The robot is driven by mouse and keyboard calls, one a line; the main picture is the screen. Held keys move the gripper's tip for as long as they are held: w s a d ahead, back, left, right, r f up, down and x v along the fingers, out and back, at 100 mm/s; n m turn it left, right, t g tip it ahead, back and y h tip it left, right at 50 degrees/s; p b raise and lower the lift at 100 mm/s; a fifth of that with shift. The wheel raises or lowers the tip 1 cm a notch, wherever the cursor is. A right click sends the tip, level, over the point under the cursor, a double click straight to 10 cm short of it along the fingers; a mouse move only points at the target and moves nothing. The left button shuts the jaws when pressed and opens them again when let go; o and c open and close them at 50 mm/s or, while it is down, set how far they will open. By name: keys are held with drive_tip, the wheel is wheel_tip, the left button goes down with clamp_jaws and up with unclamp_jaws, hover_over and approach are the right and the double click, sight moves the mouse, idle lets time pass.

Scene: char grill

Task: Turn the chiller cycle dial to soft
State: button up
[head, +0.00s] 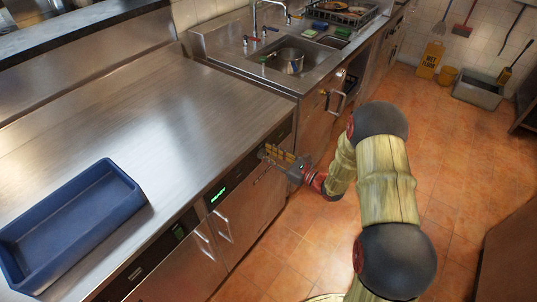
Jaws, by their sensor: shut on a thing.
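The steel chiller front (246,212) runs under the counter, with a dark control strip and a lit green display (218,194). My gripper (266,155) reaches in from the right and meets the strip to the right of that display. Its fingers are shut on the chiller cycle dial at the strip. The fingers cover the dial, so its pointer and the soft mark cannot be read.
A blue tray (128,172) lies on the steel counter (190,105). A sink with a pot (291,62) is behind. A yellow wet-floor sign (430,60) stands at the back wall. The tiled floor (290,255) is open.

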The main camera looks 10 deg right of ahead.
drive_tip(key=shift+c, duration=1.1)
drive_tip(key=shift+m+p, duration=0.4)
drive_tip(key=shift+p, duration=0.1)
drive_tip(key=m+p, duration=0.2)
drive_tip(key=p, duration=0.1)
drive_tip(key=shift+w+d+r+m, duration=0.1)
drive_tip(key=shift+d+m, duration=0.05)
drive_tip(key=shift+m, duration=0.15)
drive_tip(key=m+p, duration=0.2)
drive_tip(key=shift+w+d+m, duration=0.15)
drive_tip(key=shift+m, duration=0.25)
drive_tip(key=m+p, duration=0.2)
drive_tip(key=m, duration=0.1)
drive_tip(key=f+m+p, duration=0.1)
drive_tip(key=m+p, duration=0.1)
drive_tip(key=shift+w+d, duration=0.25)
drive_tip(key=shift+m, duration=0.4)
